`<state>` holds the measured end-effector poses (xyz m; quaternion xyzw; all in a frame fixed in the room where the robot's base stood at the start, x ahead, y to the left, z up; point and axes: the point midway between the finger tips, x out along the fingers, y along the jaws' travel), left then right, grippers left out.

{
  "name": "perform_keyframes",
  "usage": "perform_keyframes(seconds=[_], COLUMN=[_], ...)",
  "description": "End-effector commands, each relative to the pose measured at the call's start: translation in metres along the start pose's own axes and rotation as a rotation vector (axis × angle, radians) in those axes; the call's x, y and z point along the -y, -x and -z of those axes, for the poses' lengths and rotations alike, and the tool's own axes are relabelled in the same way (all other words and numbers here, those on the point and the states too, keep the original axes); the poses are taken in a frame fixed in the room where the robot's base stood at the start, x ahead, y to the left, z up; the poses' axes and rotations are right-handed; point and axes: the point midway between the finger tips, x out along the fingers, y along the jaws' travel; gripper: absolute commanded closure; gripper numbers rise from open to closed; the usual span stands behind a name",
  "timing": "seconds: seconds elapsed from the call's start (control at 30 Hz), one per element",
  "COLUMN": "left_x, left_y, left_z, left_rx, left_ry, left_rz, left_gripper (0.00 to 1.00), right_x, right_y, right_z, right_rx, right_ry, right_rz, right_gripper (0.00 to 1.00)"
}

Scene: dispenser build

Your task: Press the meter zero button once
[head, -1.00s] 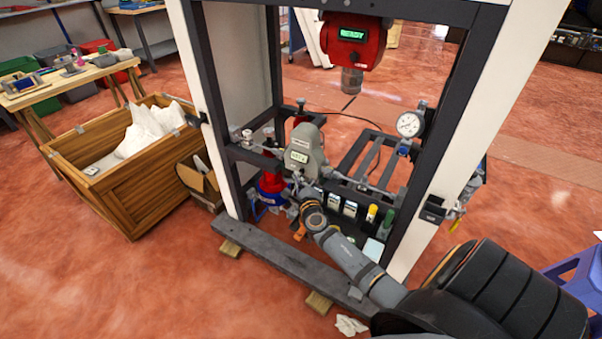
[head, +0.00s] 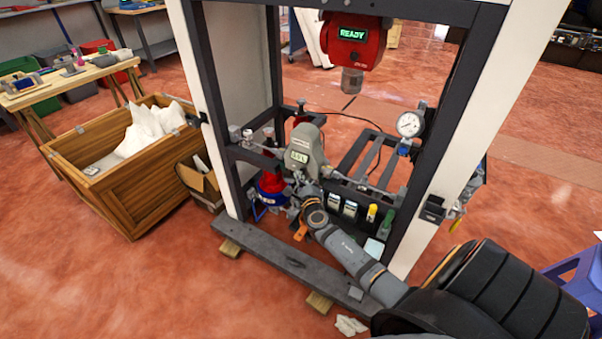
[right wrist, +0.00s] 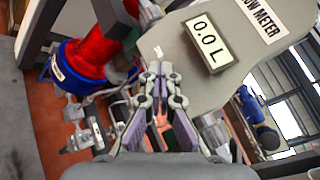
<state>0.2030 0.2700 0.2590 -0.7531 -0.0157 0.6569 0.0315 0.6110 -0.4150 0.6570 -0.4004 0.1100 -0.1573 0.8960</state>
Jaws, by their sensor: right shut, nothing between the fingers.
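The flow meter (head: 307,143) is a grey rounded body mounted in the dark frame. In the right wrist view the meter (right wrist: 195,75) fills the upper middle, and its display (right wrist: 208,44) reads 0.0 L. My right gripper (head: 303,184) is at the meter's lower front. In the right wrist view the gripper's fingertips (right wrist: 160,70) are together with nothing between them, at the meter's lower left edge. A small white mark shows on the face just above them. I cannot tell whether the tips touch a button. My left gripper is not in view.
A red unit (head: 352,40) reading READY hangs above. A pressure gauge (head: 409,124) is at the frame's right. A red and blue cylinder (head: 271,187) stands below left of the meter. A wooden crate (head: 135,192) and cardboard box (head: 200,184) stand left.

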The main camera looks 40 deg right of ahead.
Motion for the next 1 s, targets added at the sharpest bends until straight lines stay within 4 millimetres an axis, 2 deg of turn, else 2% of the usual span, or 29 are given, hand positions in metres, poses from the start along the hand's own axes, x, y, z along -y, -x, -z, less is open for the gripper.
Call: perform_keyframes(seconds=[0.47,1.0], left_x=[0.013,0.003], left_y=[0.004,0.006], left_z=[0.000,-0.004], left_rx=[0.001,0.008], left_ry=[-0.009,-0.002], left_rz=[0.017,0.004], left_gripper=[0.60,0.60], right_x=[-0.004,-0.012], right_y=[0.006,0.017], right_z=[-0.005,-0.012], right_rx=[-0.001,0.000], right_ry=[0.000,0.000], right_rz=[0.001,-0.001], right_gripper=[1.00,1.00])
